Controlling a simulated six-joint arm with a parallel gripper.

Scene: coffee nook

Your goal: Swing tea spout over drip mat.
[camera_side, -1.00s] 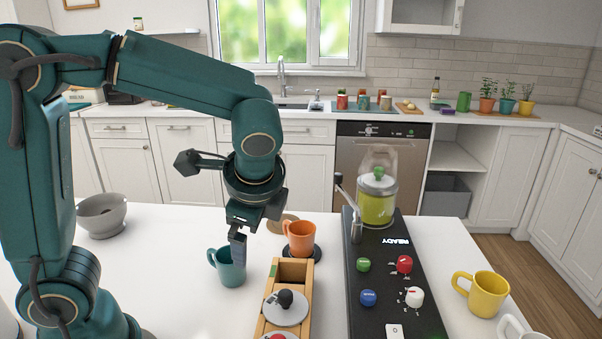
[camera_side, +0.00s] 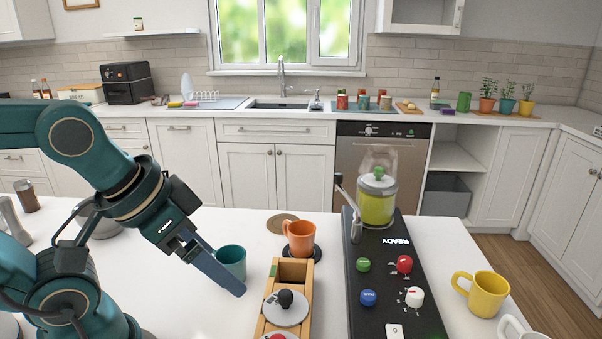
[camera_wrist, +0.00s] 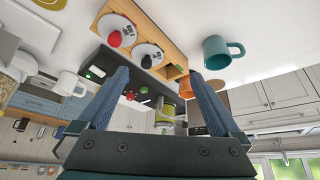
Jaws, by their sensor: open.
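The black machine (camera_side: 372,275) stands right of centre in the side view with a clear tank of green tea (camera_side: 377,205) at its back. A grey metal post, which looks like the tea spout (camera_side: 356,231), stands at its left edge beside a dark-tipped lever (camera_side: 338,180). A dark round mat (camera_side: 317,256), probably the drip mat, lies left of the machine under an orange mug (camera_side: 300,238). My gripper (camera_side: 239,291) is low over the table, left of all these, tilted down and right in front of a teal mug (camera_side: 233,260). Its fingers (camera_wrist: 158,74) are apart and empty.
A wooden box (camera_side: 262,310) with round black-knobbed and red-knobbed lids stands between my gripper and the machine. A tan coaster (camera_side: 281,223) lies behind it. A yellow mug (camera_side: 486,294) and a white mug (camera_side: 514,327) are at the right.

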